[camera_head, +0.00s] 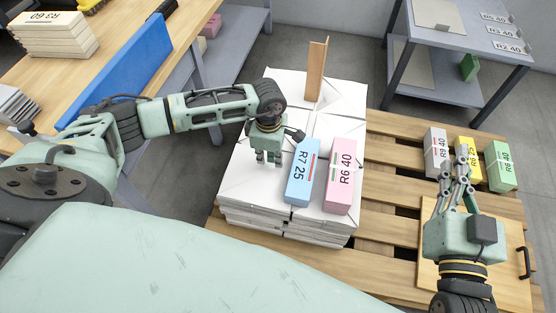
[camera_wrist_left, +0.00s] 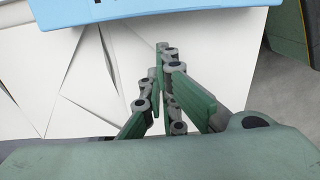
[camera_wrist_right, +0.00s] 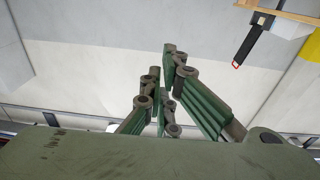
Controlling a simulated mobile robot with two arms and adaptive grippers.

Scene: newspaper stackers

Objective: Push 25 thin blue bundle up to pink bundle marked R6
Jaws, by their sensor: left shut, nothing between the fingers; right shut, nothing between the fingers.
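The thin blue bundle marked R7 25 (camera_head: 302,172) lies on top of a white paper stack (camera_head: 262,203). The pink bundle marked R6 40 (camera_head: 341,178) lies just right of it, with a narrow gap that widens a little toward the far end. My left gripper (camera_head: 268,160) is shut and empty, pointing down just left of the blue bundle. In the left wrist view the gripper (camera_wrist_left: 163,50) is apart from the blue bundle's edge (camera_wrist_left: 150,14). My right gripper (camera_head: 460,160) is shut and empty, raised at the right in front of the yellow bundle.
Grey (camera_head: 433,150), yellow (camera_head: 469,172) and green (camera_head: 500,165) bundles stand on the wooden pallet (camera_head: 390,200) at the right. A brown upright piece (camera_head: 316,72) stands at the stack's far end. A board with a black handle (camera_head: 505,275) lies under my right arm.

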